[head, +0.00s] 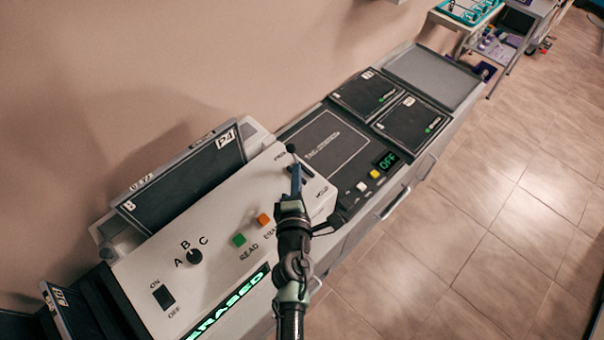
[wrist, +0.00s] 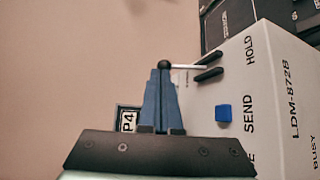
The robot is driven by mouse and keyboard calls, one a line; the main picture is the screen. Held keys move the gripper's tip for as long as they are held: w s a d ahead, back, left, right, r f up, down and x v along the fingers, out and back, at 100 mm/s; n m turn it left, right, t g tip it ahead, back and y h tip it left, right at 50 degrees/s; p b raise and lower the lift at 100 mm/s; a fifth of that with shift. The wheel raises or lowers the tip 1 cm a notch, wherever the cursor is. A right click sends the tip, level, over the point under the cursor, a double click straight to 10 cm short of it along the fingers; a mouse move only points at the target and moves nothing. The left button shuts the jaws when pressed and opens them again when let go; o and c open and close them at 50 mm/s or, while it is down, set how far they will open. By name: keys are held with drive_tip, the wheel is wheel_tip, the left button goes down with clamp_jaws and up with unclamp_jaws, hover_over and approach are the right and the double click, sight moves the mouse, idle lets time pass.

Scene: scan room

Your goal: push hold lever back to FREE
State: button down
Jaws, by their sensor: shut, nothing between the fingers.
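The hold lever has a black ball knob (head: 291,148) on a thin pale rod, at the far right end of the white console (head: 215,215). In the wrist view the knob (wrist: 164,65) appears right at my fingertips and the rod runs right to a dark slotted mount (wrist: 208,74). The word HOLD stands beside that mount; FREE is not legible. My gripper (head: 296,172) is over that end of the console, its blue fingers (wrist: 160,78) shut and empty. I cannot tell whether the fingertips touch the knob. The gripper hides part of the panel below.
A blue button (wrist: 223,113) by SEND lies close to my fingers. Green (head: 239,240) and orange (head: 264,220) buttons and a rotary knob (head: 194,257) are on the console. A cassette marked P4 (head: 185,180) stands behind. A dark counter (head: 330,140) continues right; floor is clear.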

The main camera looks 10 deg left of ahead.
drive_tip(key=a+r+p+v, duration=0.1)
drive_tip(key=v, duration=0.7)
drive_tip(key=shift+s+d+r, duration=0.25)
drive_tip(key=shift+r, duration=0.1)
